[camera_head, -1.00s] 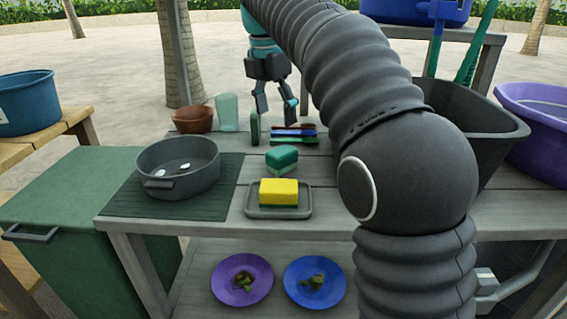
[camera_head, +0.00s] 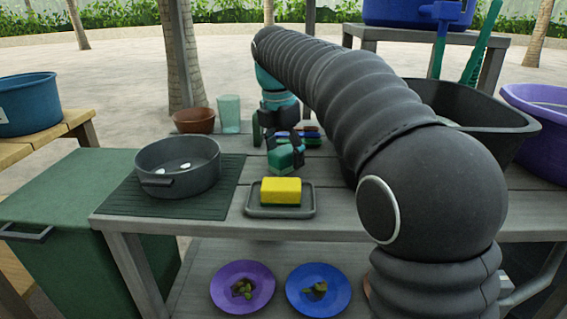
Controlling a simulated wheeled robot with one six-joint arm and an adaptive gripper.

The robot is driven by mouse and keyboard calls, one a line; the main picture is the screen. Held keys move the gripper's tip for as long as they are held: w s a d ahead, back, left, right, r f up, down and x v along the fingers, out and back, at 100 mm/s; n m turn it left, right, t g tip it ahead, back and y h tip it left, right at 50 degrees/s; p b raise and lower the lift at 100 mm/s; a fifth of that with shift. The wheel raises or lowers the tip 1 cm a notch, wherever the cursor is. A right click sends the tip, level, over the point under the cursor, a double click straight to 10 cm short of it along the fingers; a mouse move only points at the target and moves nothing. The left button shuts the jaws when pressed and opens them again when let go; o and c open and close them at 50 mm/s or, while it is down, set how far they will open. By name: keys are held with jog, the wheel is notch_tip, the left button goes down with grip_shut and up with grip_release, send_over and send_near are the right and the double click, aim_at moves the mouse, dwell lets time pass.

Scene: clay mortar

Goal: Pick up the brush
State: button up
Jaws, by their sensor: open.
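A small teal block that looks like the brush (camera_head: 281,160) sits on the grey slatted table, behind the yellow sponge. I cannot make out its bristles. My gripper (camera_head: 285,155) is lowered over it and open, with one finger on the left and one on the right of the block. I cannot tell whether the fingers touch it. Part of the block's top is hidden by my gripper.
A yellow sponge (camera_head: 281,190) lies on a grey tray (camera_head: 258,210) in front. A grey pot (camera_head: 178,181) stands on a ribbed mat at left. A brown bowl (camera_head: 194,114) and a glass (camera_head: 229,113) stand behind. A black basin (camera_head: 500,135) is at right.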

aim_at(284, 150)
jog(key=c, duration=1.4)
jog(key=shift+o, duration=0.2)
notch_tip(284, 150, up, 10)
jog(key=p, duration=0.3)
